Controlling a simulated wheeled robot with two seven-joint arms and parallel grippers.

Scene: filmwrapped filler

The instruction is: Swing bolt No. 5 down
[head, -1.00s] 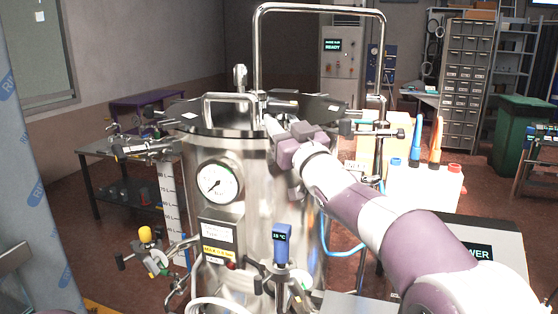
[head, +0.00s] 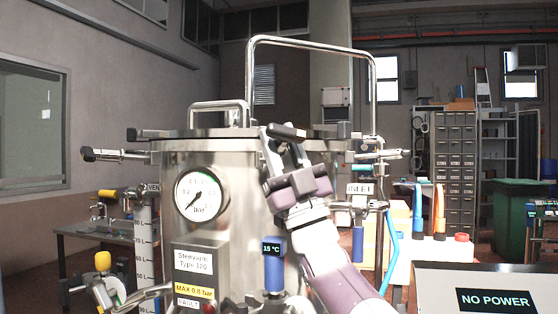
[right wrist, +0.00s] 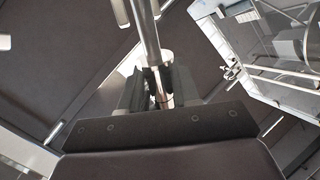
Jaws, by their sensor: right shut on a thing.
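A steel vessel (head: 232,245) stands in the middle of the head view, its lid (head: 175,133) seen nearly edge-on. My right gripper (head: 285,158) is at the vessel's front right, just below the rim. It is shut on a swing bolt, whose dark cross handle (head: 287,131) shows tilted above the fingers. In the right wrist view, the bolt's bright metal rod (right wrist: 150,40) runs down between my jaws (right wrist: 160,92). I cannot read a number on this bolt. Another swing bolt (head: 110,154) sticks outward at the rim's left. My left gripper is out of view.
A tall steel handle frame (head: 312,40) rises behind the lid. A pressure gauge (head: 201,194) and a blue 15 °C sensor (head: 273,262) project from the vessel's front. Valves and pipes stand on both sides. A NO POWER panel (head: 494,300) is at lower right.

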